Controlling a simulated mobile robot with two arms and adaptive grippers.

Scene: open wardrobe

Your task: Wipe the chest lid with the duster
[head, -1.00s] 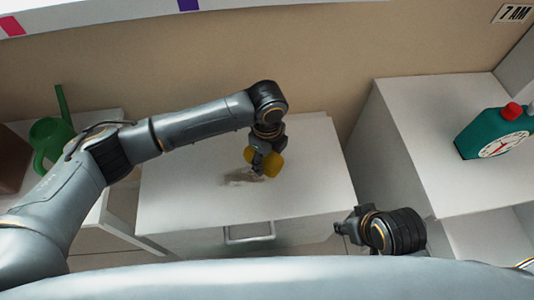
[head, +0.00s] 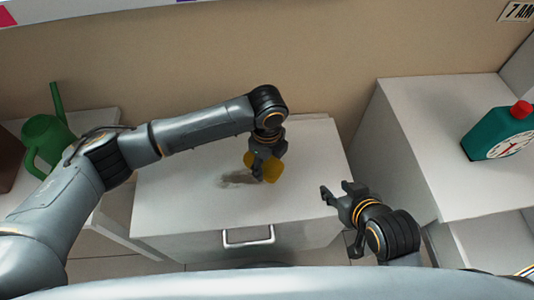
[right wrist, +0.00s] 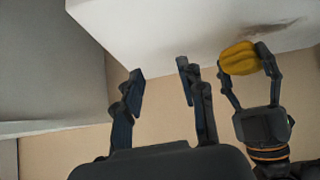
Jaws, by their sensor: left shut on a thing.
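The white chest (head: 180,195) stands in the middle of the head view, with a brown-grey smudge (head: 237,180) on its lid. My left gripper (head: 262,167) is shut on the yellow duster (head: 271,170), which is at the lid just right of the smudge. In the right wrist view, the duster (right wrist: 238,60) shows between the left gripper's fingers, beside the smudge (right wrist: 280,26); contact with the lid is hard to tell. My right gripper (head: 334,197) is open and empty near the chest's right front corner; its spread fingers show in the right wrist view (right wrist: 160,80).
The chest has a metal handle (head: 248,237) on its front. A green watering can (head: 42,145) stands on a white surface at left. A teal clock-like object with a red top (head: 498,135) stands on the white cabinet (head: 435,110) at right. A beige wall is behind.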

